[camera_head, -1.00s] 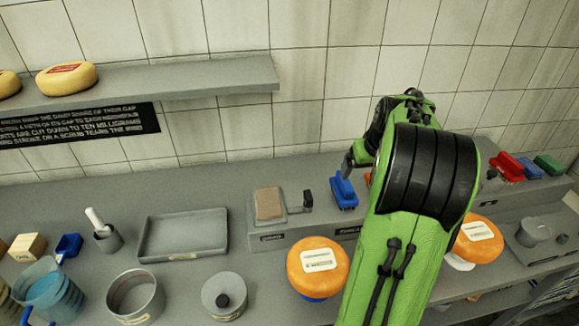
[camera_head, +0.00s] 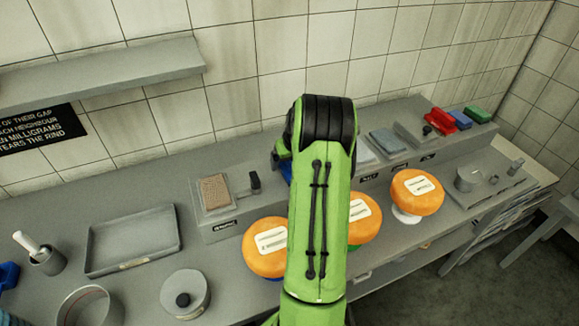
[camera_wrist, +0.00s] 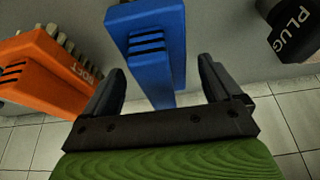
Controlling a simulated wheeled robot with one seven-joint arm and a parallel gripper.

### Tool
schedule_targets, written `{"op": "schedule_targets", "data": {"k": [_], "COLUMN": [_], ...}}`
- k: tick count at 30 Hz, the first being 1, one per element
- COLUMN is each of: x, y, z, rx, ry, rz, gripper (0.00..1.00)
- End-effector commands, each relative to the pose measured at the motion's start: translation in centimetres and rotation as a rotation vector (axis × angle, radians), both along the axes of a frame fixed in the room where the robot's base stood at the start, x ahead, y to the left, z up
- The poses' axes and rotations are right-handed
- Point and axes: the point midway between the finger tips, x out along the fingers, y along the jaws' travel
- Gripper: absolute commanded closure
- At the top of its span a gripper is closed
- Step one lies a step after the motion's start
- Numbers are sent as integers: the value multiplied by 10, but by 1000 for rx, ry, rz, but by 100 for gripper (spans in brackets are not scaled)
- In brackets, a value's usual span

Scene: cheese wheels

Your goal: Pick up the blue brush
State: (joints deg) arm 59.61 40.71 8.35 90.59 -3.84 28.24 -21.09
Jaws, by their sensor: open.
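The blue brush (camera_wrist: 150,45) shows large in the wrist view, its slotted block at the top centre. My gripper (camera_wrist: 160,84) is open, with one dark finger on each side of the brush's lower part in the picture. I cannot tell whether either finger touches it. In the head view only a sliver of the blue brush (camera_head: 286,170) shows past my green arm, which hides my gripper and most of the brush.
An orange brush (camera_wrist: 40,70) with bristles lies left of my gripper, and a black plug (camera_wrist: 292,28) is upper right. In the head view, orange cheese wheels (camera_head: 266,250) stand in front of the raised shelf. Red, blue and green blocks (camera_head: 478,114) sit far right.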

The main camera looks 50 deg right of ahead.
Motion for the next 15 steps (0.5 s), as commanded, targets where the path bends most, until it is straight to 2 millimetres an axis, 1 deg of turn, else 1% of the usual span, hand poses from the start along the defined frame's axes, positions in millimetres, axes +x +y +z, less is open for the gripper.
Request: {"op": "schedule_targets", "data": {"k": [1,3,15], "x": [2,4,3], "y": [-1,-2,-2], "z": [-6,-9,-11], "rx": [1,0,0], "ry": [0,0,0], "rz": [0,1,1], "gripper": [8,8,8]}}
